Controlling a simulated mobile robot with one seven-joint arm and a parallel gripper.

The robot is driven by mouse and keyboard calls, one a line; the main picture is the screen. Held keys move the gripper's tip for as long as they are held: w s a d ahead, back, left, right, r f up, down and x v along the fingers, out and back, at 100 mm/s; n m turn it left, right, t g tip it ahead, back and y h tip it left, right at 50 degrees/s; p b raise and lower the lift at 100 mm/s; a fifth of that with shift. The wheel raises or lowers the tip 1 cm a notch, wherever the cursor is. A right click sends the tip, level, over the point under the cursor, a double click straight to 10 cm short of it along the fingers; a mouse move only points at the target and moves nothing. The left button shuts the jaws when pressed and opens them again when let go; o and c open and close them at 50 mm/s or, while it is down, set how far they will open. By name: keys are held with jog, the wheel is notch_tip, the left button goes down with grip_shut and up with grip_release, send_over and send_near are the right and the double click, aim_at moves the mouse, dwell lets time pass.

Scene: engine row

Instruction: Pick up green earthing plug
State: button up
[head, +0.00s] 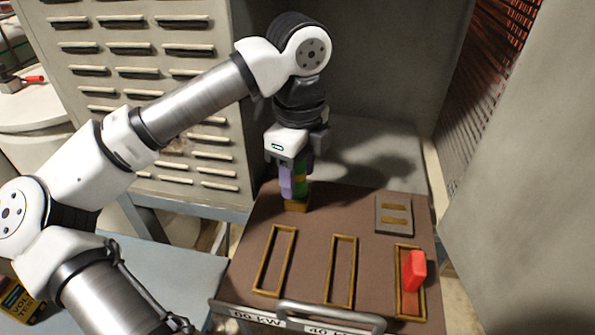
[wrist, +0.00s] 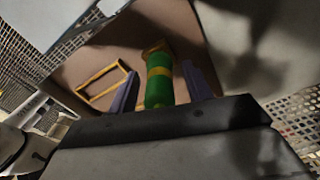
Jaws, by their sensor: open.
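The green earthing plug (wrist: 159,91), green with a yellow band, stands upright at the back left of the brown panel (head: 310,220). In the head view the plug (head: 301,188) is partly hidden by my gripper (head: 292,184). Its foot sits at a yellow-brown base (head: 297,205). My gripper reaches down over the plug, and its purple fingers stand on either side of it. In the wrist view my gripper (wrist: 162,90) is open, with the plug between the two fingers. I cannot tell whether either finger touches it.
A red block (head: 414,270) stands in the right yellow frame (head: 398,290). Two other yellow frames (head: 274,261) (head: 341,271) are empty. A grey plate (head: 394,215) with two yellow slots lies behind the red block. A grey handle (head: 330,314) runs along the front edge. Cabinet walls rise behind and right.

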jog(key=shift+f, duration=0.1)
jog(key=shift+c, duration=0.2)
grip_shut()
